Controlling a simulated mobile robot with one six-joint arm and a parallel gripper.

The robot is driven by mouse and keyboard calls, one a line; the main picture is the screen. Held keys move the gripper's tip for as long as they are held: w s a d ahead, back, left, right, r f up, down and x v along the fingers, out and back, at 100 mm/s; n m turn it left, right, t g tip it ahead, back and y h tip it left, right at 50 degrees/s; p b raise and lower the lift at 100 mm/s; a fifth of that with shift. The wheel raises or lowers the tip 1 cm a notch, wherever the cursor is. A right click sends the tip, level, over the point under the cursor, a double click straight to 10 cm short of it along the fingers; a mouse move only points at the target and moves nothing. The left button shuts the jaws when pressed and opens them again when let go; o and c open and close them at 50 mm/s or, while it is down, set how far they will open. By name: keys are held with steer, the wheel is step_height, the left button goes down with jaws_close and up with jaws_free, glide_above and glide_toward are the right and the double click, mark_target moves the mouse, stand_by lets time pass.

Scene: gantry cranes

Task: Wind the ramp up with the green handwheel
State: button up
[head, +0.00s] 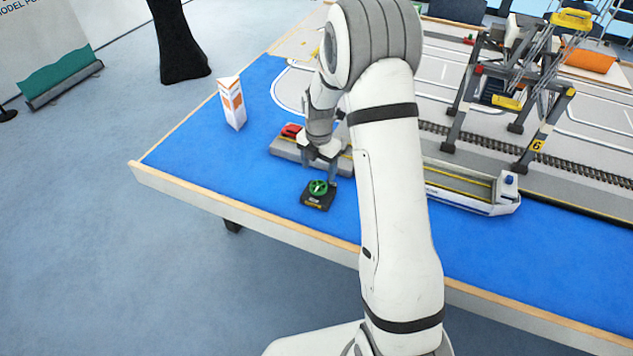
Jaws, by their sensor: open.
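The green handwheel (318,187) sits on a small black base (317,201) on the blue tabletop, near the front edge. My gripper (319,176) is open just above and behind the wheel, with its fingers pointing down. I cannot tell whether a finger touches the wheel. A grey ramp or quay piece (286,150) lies behind the gripper with a small red car (291,130) on it. My arm hides its right part, so I cannot tell its tilt clearly.
A white and orange three-sided sign (232,103) stands at the left. A white model vessel (478,190) lies right of my arm. A gantry crane (515,90) stands over the rails at the back right. Blue tabletop (190,150) is clear at the left.

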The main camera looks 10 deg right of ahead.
mark_target(319, 185)
step_height(319, 185, down, 7)
steer(key=shift+r+p, duration=0.2)
steer(key=shift+p, duration=0.25)
